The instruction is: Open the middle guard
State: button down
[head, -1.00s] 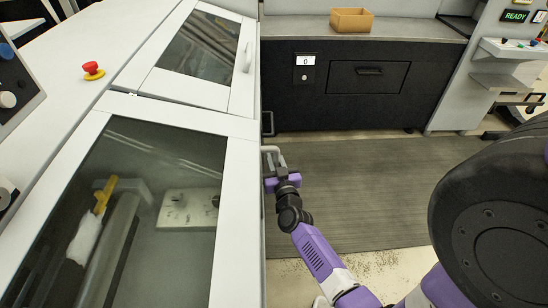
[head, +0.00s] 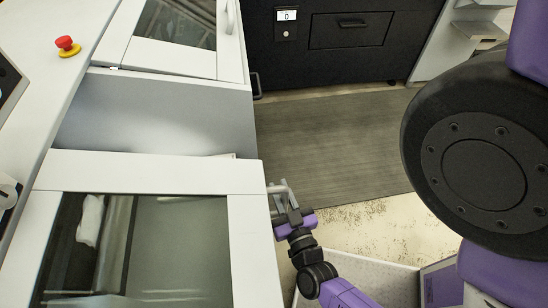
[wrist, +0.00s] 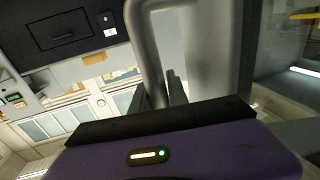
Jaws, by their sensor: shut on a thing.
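The middle guard (head: 150,172), a white frame around a dark window, is at the lower left of the head view. A wide gap separates its far edge from the guard beyond it. A grey bar handle (head: 283,187) sticks out from its right side. My gripper (head: 289,208) is shut on this handle. In the wrist view the handle (wrist: 148,45) rises as a bent grey bar by my gripper fingers (wrist: 172,92). The exact contact between fingers and bar is partly hidden behind my gripper body.
The far guard (head: 170,58) is closed, with its own handle. A red emergency button (head: 66,45) sits on the white housing at left. A black cabinet (head: 345,60) stands ahead. The grey floor mat (head: 330,150) is clear.

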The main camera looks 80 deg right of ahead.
jog(key=w+a+b+v, duration=0.1)
jog(key=w+v, duration=0.1)
jog(key=v, duration=0.9)
jog(key=w+a+b+v, duration=0.1)
jog(key=v, duration=1)
jog(key=shift+w+a, duration=0.25)
jog(key=shift+a, duration=0.2)
jog(key=c, duration=1.3)
grip_release()
jog(key=b+v, duration=0.3)
jog(key=v, duration=0.4)
jog(key=shift+s+a, duration=0.25)
jog(key=shift+a, duration=0.05)
jog(key=shift+s, duration=0.1)
